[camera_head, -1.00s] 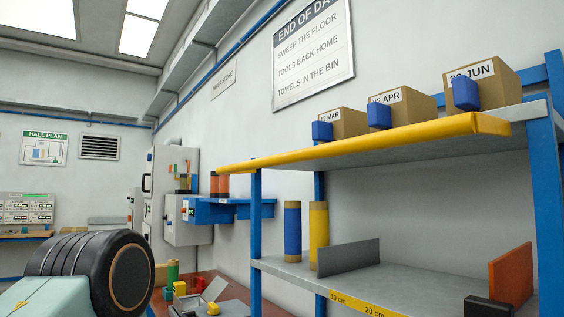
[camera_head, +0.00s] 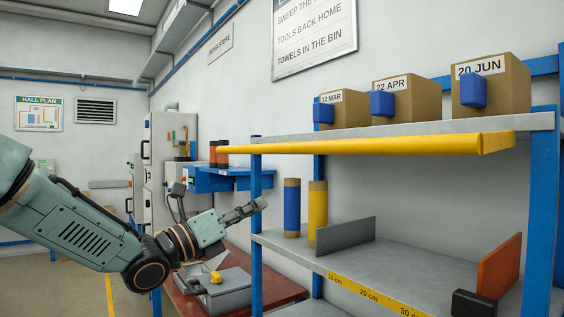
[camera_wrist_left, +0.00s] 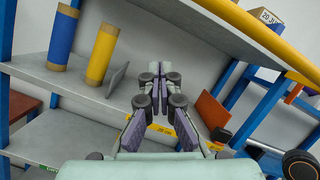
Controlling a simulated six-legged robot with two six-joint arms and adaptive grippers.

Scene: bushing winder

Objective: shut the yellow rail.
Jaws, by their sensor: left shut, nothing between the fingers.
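The yellow rail (camera_head: 370,145) runs along the front of the upper shelf (camera_head: 420,127), slightly below its edge in the head view. Its left end sticks out past the blue post. It appears to stand out in front of the shelf; the gap is hard to judge. The rail crosses the top right of the left wrist view (camera_wrist_left: 258,32). My left gripper (camera_head: 260,206) is shut and empty, below the rail's left part, near the blue post, apart from the rail. Its fingers point toward the shelving in the wrist view (camera_wrist_left: 156,68). My right gripper is not in view.
Boxes with blue tags (camera_head: 410,100) stand on the upper shelf. The lower shelf (camera_head: 400,270) holds a blue roll (camera_head: 292,208), a yellow roll (camera_head: 318,215), a grey plate (camera_head: 346,236) and an orange plate (camera_head: 499,266). A blue post (camera_head: 256,230) stands beside my gripper.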

